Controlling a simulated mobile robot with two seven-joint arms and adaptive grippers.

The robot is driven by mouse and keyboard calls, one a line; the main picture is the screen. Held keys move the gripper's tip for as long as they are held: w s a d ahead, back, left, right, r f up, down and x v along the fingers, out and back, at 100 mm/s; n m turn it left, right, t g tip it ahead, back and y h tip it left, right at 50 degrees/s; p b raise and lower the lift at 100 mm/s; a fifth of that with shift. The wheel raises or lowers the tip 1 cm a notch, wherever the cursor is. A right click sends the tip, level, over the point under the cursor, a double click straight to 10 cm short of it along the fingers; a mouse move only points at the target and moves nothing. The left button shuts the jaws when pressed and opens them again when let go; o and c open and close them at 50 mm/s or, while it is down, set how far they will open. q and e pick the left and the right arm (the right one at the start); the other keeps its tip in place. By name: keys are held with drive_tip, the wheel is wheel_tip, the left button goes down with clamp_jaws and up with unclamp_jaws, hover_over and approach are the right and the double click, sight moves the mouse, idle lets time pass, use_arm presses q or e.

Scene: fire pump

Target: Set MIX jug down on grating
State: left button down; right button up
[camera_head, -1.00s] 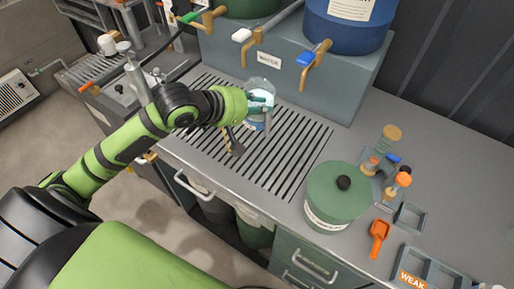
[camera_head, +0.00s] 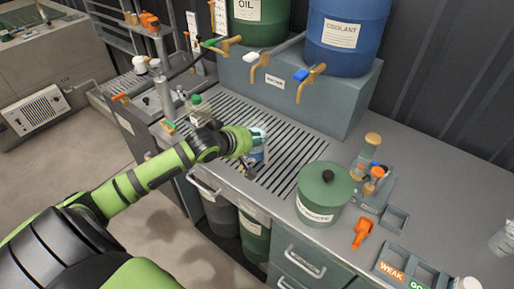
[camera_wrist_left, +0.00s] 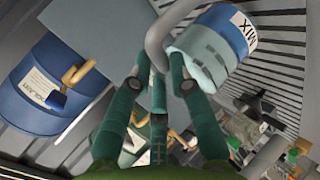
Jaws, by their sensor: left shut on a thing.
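The MIX jug (camera_head: 260,150) is a clear jug with a blue lower part and a white label. It is over the slotted grating (camera_head: 292,145), partly hidden by my left gripper (camera_head: 251,146). In the left wrist view the jug (camera_wrist_left: 210,48) looks tilted, its MIX label at the upper right and its grey handle (camera_wrist_left: 154,42) between the fingers. My left gripper (camera_wrist_left: 160,82) is shut on the jug by this handle. I cannot tell whether the jug's base touches the grating. My right gripper is not in view.
A green lidded drum (camera_head: 323,205) stands right of the grating, with a bottle rack (camera_head: 374,200) and orange scoop (camera_head: 362,233) beyond it. Taps, including a blue-handled one (camera_head: 312,80), overhang the grating's back. A small green-capped bottle (camera_head: 196,108) stands at its left.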

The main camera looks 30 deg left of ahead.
sight(257, 149)
use_arm(q)
wheel_tip(257, 149, down, 3)
drive_tip(key=shift+d+f, duration=0.1)
drive_tip(key=c, duration=1.1)
unclamp_jaws()
drive_tip(key=shift+s+f, duration=0.15)
drive_tip(key=shift+c, duration=0.2)
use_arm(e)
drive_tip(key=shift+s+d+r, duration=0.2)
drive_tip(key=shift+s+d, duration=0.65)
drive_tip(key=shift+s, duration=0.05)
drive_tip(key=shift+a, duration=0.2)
